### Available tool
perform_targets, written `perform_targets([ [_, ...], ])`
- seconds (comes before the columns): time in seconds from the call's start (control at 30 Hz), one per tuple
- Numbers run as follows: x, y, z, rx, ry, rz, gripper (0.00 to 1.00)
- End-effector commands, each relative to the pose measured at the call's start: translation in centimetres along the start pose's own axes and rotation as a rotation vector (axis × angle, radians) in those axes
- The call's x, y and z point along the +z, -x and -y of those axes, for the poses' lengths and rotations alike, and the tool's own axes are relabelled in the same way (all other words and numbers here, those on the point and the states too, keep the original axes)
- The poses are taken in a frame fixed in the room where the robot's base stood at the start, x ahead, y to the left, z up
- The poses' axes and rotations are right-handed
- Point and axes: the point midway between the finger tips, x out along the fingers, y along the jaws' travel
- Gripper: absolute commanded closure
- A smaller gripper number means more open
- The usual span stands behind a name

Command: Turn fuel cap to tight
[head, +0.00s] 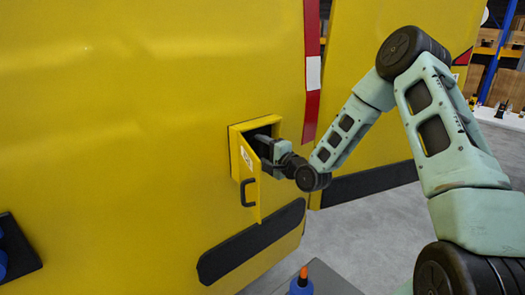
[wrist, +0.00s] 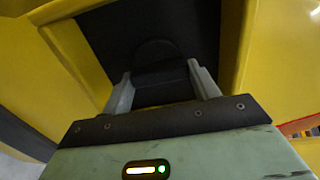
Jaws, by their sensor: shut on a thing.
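The fuel cap (wrist: 158,75) is a dark, rounded piece inside the recess in the wrist view. My gripper (wrist: 160,72) has one grey finger on each side of it and is shut on it. In the head view my gripper (head: 268,148) reaches into the small yellow fuel compartment (head: 236,135). The cap is hidden there behind my gripper and the door. The dark interior makes the cap's markings and its turned position unreadable.
The yellow compartment door (head: 247,178) with a black handle (head: 248,193) hangs open close to my gripper. The compartment's yellow walls (wrist: 65,60) flank my fingers. A blue object with an orange tip (head: 301,283) stands at the bottom. Grey floor lies to the right.

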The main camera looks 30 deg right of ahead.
Motion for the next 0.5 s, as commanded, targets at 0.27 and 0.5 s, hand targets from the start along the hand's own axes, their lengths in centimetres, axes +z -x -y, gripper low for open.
perform_targets([
  [0.27, -0.14, 0.05, -0.1, 0.002, -0.008, -0.003, 0.63],
  [0.5, -0.13, 0.05, -0.1, 0.002, -0.008, -0.003, 0.18],
])
